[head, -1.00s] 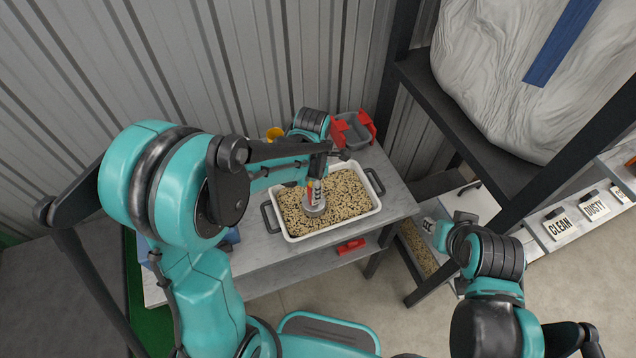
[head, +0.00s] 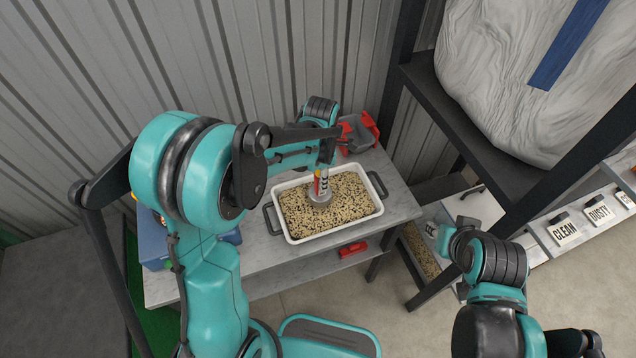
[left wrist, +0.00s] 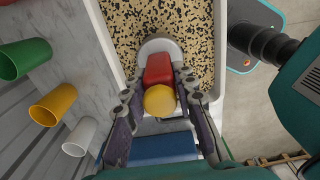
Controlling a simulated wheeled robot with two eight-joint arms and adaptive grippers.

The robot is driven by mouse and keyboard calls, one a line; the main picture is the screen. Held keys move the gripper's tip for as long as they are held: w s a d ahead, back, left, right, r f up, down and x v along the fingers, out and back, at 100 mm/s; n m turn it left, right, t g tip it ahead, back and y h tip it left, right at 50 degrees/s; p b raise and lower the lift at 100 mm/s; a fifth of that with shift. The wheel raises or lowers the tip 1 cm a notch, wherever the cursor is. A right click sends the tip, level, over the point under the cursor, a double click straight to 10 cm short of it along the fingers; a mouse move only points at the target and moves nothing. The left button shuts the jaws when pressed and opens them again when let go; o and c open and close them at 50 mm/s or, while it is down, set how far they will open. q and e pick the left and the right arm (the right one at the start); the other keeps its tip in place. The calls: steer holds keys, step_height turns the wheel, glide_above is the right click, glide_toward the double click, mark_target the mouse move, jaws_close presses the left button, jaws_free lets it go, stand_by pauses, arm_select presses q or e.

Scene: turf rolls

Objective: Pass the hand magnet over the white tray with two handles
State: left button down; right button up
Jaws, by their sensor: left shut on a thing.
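The white tray with two dark handles (head: 337,228) stands on a grey table and holds a layer of pale and black grains. My left gripper (head: 323,168) is shut on the hand magnet (head: 319,190), which has a red body and a round silver foot. The magnet is upright over the middle of the tray. Whether its foot touches the grains, I cannot tell. In the left wrist view the magnet's yellow top (left wrist: 160,101) sits between the fingers. My right gripper (head: 452,238) is away at the right, and its fingers are unclear.
Green (left wrist: 24,58), yellow (left wrist: 53,104) and white (left wrist: 80,137) cups show beside the tray. A red-and-grey container (head: 357,134) stands behind it. A red item (head: 352,249) lies below the tray's front side. A dark-framed rack (head: 470,125) stands at the right.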

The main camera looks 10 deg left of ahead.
arm_select(q)
steer(key=shift+s+a, duration=0.6)
steer(key=shift+a, duration=0.1)
steer(key=shift+s+r, duration=0.15)
step_height(320, 180, up, 8)
steer(key=p, duration=0.5)
stand_by(1.3)
stand_by(0.6)
